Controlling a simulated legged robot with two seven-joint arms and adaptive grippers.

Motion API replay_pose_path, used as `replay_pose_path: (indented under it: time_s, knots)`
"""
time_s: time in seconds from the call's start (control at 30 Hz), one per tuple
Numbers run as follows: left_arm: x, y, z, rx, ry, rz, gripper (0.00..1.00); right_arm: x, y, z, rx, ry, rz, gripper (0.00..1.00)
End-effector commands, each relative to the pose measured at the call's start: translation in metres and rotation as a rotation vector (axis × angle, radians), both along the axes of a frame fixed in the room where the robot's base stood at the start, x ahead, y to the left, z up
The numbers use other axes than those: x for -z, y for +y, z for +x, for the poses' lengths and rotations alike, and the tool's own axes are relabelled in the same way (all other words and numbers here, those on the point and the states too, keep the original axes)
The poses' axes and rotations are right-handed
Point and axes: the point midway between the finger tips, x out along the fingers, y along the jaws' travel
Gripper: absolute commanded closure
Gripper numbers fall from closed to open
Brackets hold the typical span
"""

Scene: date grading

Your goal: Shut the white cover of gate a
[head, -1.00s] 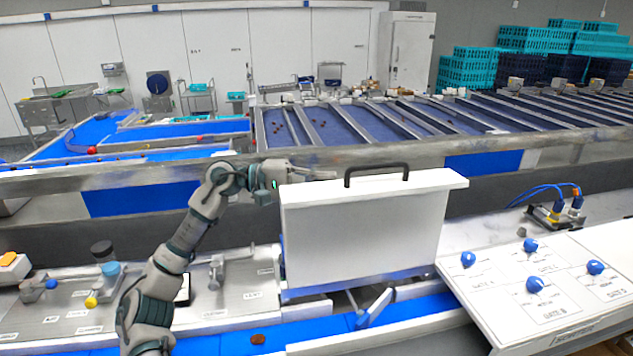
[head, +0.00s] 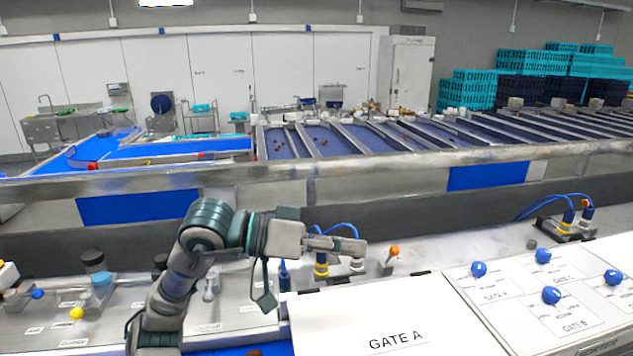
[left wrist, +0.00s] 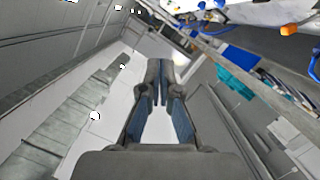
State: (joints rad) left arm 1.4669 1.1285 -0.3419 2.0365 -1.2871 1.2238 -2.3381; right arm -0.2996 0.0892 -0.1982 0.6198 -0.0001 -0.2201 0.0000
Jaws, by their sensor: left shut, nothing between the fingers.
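The white cover of gate A (head: 350,308) lies down flat in the head view, at the bottom middle, with its "GATE A" label facing up. Its near part is cut off by the picture's lower edge. Its black handle is not visible. My left gripper (head: 362,248) is beyond the cover's far edge and above it, pointing right, shut and empty. In the left wrist view its fingers (left wrist: 159,72) are together with nothing between them. My right gripper is not in view.
Beyond the cover stand a blue-and-yellow fitting (head: 321,263) and an orange-topped switch (head: 394,254), close to my left gripper. A control panel with blue knobs (head: 551,296) is at the right. A long metal rail (head: 400,162) crosses behind.

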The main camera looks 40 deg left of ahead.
Motion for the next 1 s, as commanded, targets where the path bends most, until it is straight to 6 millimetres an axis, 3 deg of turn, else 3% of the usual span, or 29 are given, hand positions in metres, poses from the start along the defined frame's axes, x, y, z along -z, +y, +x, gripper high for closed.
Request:
replay_pose_path:
  time_s: [0.23, 0.53, 0.67, 0.87, 1.0]
  knots:
    - [0.004, -0.004, -0.004, 0.001, -0.034, 0.039, 1.00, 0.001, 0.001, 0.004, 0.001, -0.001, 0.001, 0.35]
    - [0.003, -0.008, -0.004, 0.001, -0.036, 0.043, 1.00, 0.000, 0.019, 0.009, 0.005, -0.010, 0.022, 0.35]
    - [0.001, -0.008, -0.004, 0.001, -0.036, 0.041, 1.00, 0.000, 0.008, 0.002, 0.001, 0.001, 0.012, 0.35]
    - [-0.024, -0.005, -0.004, 0.004, -0.038, 0.038, 1.00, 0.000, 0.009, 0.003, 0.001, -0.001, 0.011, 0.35]
    - [-0.053, -0.004, -0.004, 0.004, -0.038, 0.036, 1.00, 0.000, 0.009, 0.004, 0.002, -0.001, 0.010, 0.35]
